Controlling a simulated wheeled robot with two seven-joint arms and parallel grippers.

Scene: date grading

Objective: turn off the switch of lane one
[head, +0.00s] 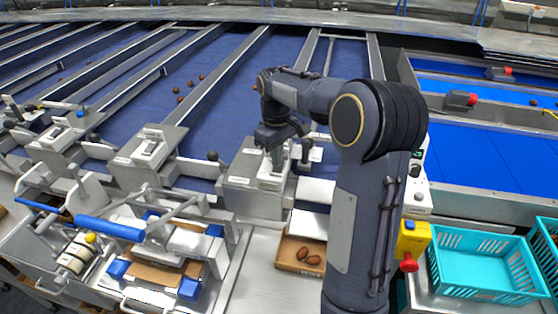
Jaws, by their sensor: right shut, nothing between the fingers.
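My right arm reaches over the bench, and its gripper (279,157) points down at a light switch plate (271,181) on a metal lane housing (240,178). The fingers are shut with nothing between them. They are at or just above the plate; I cannot tell whether they touch. The gripper hides most of this switch, so its position cannot be read. A similar switch (151,148) sits on the housing to the left, and another (57,132) further left. The lane numbers are not legible. My left gripper is not in view.
Blue lanes (225,95) with a few dates run behind the housings. An open carton (300,262) with two dates stands in front. A metal stand with a blue handle (108,228) is at the left. A yellow box with a red button (411,240) and turquoise crates (480,262) are right.

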